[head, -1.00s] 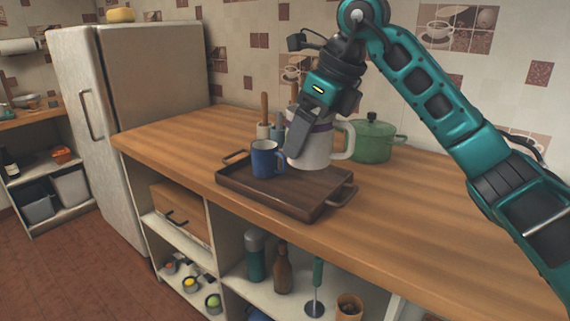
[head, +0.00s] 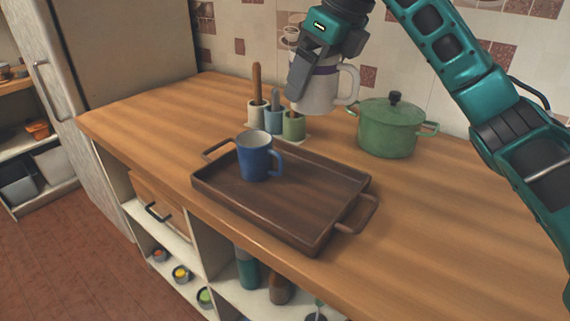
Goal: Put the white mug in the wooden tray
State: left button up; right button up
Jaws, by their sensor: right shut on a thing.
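The white mug (head: 319,92) with a purple band is in my right gripper (head: 301,85), which is shut on it. The mug is upright in the air, behind and above the far side of the wooden tray. Its handle points right. The dark wooden tray (head: 310,205) lies on the counter, with a handle at each end. A blue mug (head: 254,160) stands in the tray's left part; the middle and right of the tray are bare. My left gripper is not in view.
A green lidded pot (head: 388,130) stands behind the tray at right. The wooden counter (head: 440,220) is clear at right. A fridge (head: 120,50) stands at left.

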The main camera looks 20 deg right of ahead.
notch_tip(320, 180, down, 20)
jog(key=shift+r+b, duration=0.15)
jog(key=shift+b, duration=1)
jog(key=o, duration=1.1)
jog(key=shift+c, duration=0.2)
jog(key=p+v, duration=0.1)
jog(key=v, duration=1.1)
jog(key=shift+s, duration=0.1)
